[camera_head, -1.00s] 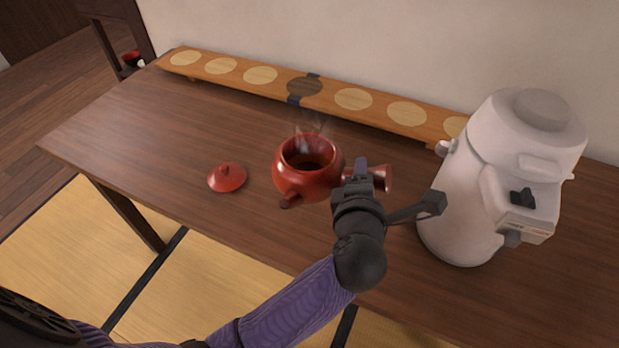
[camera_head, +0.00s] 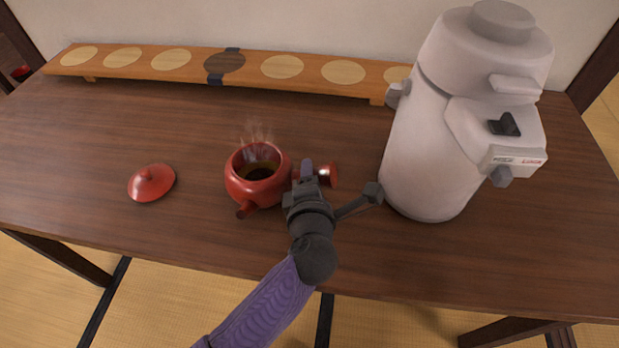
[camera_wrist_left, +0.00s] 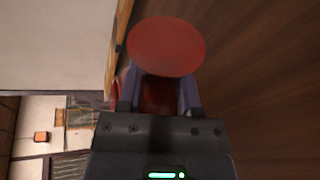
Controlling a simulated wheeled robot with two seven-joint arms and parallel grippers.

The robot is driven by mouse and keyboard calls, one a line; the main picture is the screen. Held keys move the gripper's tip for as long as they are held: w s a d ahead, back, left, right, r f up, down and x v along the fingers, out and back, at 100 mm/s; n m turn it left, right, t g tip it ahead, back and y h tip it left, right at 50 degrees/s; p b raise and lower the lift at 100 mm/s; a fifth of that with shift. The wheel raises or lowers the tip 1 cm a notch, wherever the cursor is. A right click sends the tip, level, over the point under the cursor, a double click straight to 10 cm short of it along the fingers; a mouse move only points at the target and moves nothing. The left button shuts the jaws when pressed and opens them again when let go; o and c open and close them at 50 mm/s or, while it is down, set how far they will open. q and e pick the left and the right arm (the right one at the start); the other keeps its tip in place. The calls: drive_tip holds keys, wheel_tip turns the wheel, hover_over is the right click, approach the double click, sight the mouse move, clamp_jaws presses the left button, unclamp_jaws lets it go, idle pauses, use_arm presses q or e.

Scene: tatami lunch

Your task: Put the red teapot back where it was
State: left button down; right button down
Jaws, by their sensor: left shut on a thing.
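The red teapot (camera_head: 240,187) is upright and lidless, with dark liquid inside and steam above it. It is over the table's middle; I cannot tell whether its base touches the wood. Its spout points toward the front. My left gripper (camera_head: 306,173) is shut on its side handle, whose flared red end (camera_head: 327,176) sticks out to the right. In the left wrist view the round handle end (camera_wrist_left: 167,46) fills the top middle, between the fingers, and hides most of the pot. The red lid (camera_head: 152,184) lies on the table to the left. My right gripper is not in view.
A white hot-water dispenser (camera_head: 433,150) stands close to the right of my gripper. A low wooden shelf (camera_head: 200,72) runs along the wall, with several pale round spots and one dark round spot (camera_head: 225,63) on a dark band. The table (camera_head: 190,130) between teapot and shelf is clear.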

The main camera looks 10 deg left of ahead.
use_arm(q)
drive_tip(key=c, duration=0.7)
unclamp_jaws()
drive_tip(key=shift+f, duration=0.1)
drive_tip(key=shift+c, duration=0.2)
drive_tip(key=o, duration=0.5)
drive_tip(key=shift+c, duration=0.2)
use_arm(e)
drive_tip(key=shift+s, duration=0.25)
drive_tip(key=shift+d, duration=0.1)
use_arm(q)
drive_tip(key=shift+s+r, duration=0.25)
drive_tip(key=shift+r, duration=0.1)
drive_tip(key=p+v, duration=0.3)
drive_tip(key=v, duration=0.3)
drive_tip(key=shift+s+d, duration=0.1)
drive_tip(key=shift+s, duration=0.4)
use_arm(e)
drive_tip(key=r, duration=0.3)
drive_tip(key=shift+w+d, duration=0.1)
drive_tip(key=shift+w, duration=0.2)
